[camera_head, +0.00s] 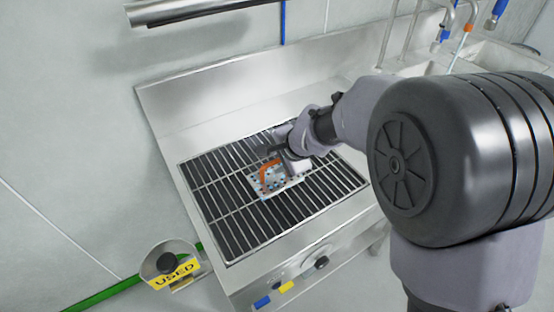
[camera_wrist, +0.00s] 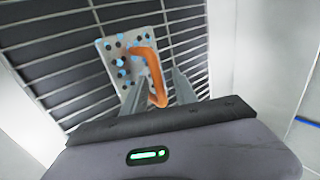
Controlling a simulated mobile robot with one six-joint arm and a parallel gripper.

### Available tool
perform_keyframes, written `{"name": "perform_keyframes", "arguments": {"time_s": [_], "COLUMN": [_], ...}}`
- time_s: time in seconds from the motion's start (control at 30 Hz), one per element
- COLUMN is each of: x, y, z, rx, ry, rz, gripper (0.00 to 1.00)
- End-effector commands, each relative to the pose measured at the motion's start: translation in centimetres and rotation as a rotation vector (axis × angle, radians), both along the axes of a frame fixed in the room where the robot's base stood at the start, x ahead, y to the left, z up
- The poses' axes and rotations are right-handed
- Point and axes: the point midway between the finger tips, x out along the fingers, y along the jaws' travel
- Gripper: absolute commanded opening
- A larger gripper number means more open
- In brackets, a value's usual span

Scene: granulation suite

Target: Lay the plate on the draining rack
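The plate (camera_head: 287,185) is a light, perforated metal sheet with an orange handle (camera_head: 267,173). It lies flat on the bars of the draining rack (camera_head: 226,200), near the rack's middle. In the wrist view the plate (camera_wrist: 117,62) is at top centre, with bars around it. My gripper (camera_wrist: 157,82) has its two fingers apart, with the orange handle between them and gaps showing beside it. The handle does not look clamped. In the head view my gripper hides part of the plate, and its fingertips are hard to make out.
The rack sits in a steel basin with a raised back panel (camera_head: 230,90). Blue and yellow tags (camera_head: 286,287) and a dark knob are on its front. A holder with a yellow USED sign (camera_head: 174,274) stands at lower left. Taps and sinks are at upper right.

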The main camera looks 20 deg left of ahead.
Motion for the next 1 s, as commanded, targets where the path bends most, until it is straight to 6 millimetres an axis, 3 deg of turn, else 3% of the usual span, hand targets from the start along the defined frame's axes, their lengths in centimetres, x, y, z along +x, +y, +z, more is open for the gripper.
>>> {"name": "perform_keyframes", "arguments": {"time_s": [0.33,0.47,0.7,0.77,0.83,0.9,1.0], "x": [-3.2,-4.0,-4.6,-5.7,-8.3,-12.1,-17.9], "y": [-3.8,-4.7,-5.8,-7.9,-11.9,-16.4,-21.7], "z": [8.2,9.8,10.8,12.7,15.6,17.8,18.9], "rx": [0.001,0.001,-0.003,-0.020,-0.066,-0.134,-0.248], "ry": [-0.003,-0.002,-0.010,-0.038,-0.089,-0.140,-0.193], "rz": [-0.001,-0.001,0.006,0.025,0.065,0.108,0.157], "gripper": [0.34,0.34,0.34,0.34,0.34,0.34,0.34]}}
